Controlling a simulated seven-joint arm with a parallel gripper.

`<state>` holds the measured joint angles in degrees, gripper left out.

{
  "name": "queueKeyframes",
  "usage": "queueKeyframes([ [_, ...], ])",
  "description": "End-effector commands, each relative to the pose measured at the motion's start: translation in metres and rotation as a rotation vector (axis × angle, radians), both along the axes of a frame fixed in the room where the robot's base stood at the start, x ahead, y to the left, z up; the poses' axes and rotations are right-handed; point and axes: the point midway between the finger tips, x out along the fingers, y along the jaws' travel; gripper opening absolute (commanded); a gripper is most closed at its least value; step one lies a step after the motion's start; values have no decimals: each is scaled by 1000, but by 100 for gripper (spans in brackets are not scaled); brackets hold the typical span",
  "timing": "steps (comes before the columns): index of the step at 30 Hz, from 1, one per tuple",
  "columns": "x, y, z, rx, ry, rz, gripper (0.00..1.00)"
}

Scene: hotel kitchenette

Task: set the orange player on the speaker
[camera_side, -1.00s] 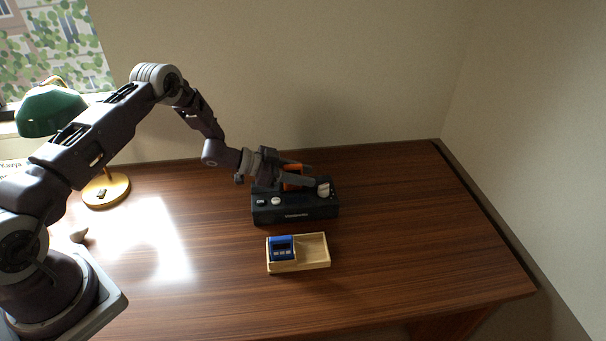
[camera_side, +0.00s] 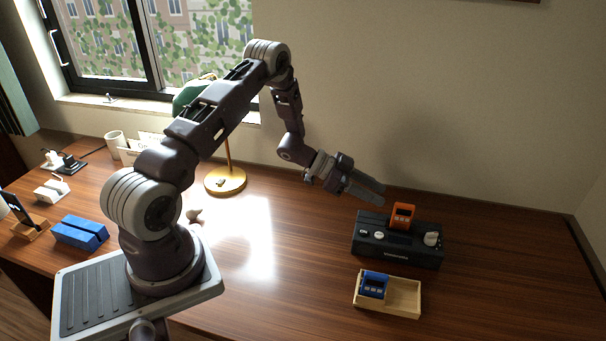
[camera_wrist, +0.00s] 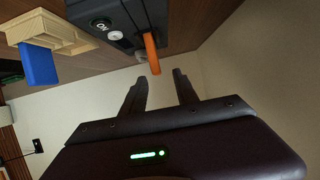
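The orange player (camera_side: 402,215) stands upright on top of the black speaker (camera_side: 395,252), between its white knobs, in the side view. In the wrist view the orange player (camera_wrist: 152,54) shows edge-on against the speaker (camera_wrist: 118,22). My gripper (camera_side: 376,194) is up and to the left of the player, apart from it. Its two fingers (camera_wrist: 158,84) are spread with nothing between them. A blue player (camera_side: 374,284) sits in the left part of the light wooden tray (camera_side: 405,299) in front of the speaker.
A lamp (camera_side: 227,180) with a brass base stands behind my arm. A blue block (camera_side: 80,232), a phone on a stand (camera_side: 22,216) and a mug (camera_side: 115,143) are at the left. The desk right of the speaker is clear.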

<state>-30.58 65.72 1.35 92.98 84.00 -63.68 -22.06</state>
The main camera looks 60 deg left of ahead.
Motion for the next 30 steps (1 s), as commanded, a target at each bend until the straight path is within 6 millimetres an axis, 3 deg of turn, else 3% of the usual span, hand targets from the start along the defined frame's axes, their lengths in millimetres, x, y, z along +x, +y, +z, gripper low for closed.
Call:
queueKeyframes([
  [2, 20, 6, 31, 88, -26, 66, 36],
  [4, 40, 16, 75, 207, -45, 180, 36],
  [7, 45, 28, 152, 358, -44, 390, 36],
  [10, 8, 29, 225, 441, 5, 598, 36],
  [11, -11, 27, 243, 451, 32, 655, 36],
  [13, -67, 15, 274, 447, 117, 767, 36],
  [15, -134, -5, 287, 412, 229, 836, 36],
  [18, -226, -40, 282, 339, 402, 849, 36],
  [21, -296, -72, 267, 279, 538, 801, 36],
  [25, -340, -94, 255, 241, 629, 745, 36],
  [30, -347, -97, 252, 237, 648, 736, 36],
])
